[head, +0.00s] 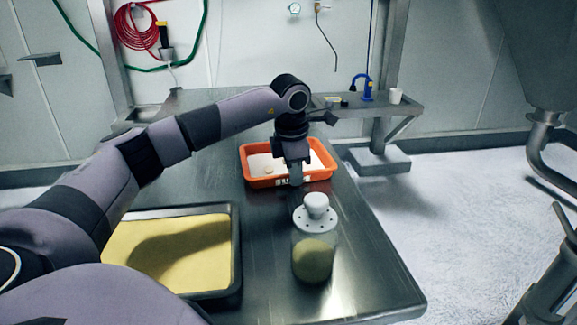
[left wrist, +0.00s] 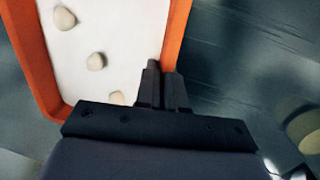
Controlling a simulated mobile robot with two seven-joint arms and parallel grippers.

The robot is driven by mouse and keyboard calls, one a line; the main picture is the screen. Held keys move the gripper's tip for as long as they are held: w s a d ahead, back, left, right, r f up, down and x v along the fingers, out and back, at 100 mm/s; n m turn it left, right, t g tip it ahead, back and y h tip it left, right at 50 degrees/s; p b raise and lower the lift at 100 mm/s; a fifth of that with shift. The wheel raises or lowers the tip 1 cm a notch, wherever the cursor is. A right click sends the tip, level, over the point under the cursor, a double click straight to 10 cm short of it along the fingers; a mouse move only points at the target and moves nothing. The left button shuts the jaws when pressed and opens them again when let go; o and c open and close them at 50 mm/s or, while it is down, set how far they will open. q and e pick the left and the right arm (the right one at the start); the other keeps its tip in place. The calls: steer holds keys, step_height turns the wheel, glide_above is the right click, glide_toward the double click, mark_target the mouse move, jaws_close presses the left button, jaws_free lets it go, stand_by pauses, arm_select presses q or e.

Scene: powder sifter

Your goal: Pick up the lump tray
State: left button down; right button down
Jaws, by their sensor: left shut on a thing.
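The lump tray (head: 262,182) is an orange tray with a white inside, standing on the steel table beyond the jar in the head view. A few pale lumps lie in it; they show in the left wrist view (left wrist: 96,61). My left gripper (head: 296,177) reaches down at the tray's near side. In the left wrist view its fingers (left wrist: 164,84) are shut on the orange rim (left wrist: 177,38). The tray looks level; I cannot tell whether it is clear of the table. My right gripper is not in view.
A dark pan (head: 236,250) of yellow powder lies at the near left of the steel table (head: 375,275). A jar (head: 313,250) with a white perforated lid stands nearer than the tray.

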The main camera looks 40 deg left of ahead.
arm_select(q)
steer(key=shift+r, duration=0.1)
step_height(320, 180, up, 20)
steer(key=p, duration=0.2)
stand_by(0.3)
steer(key=shift+p, duration=0.35)
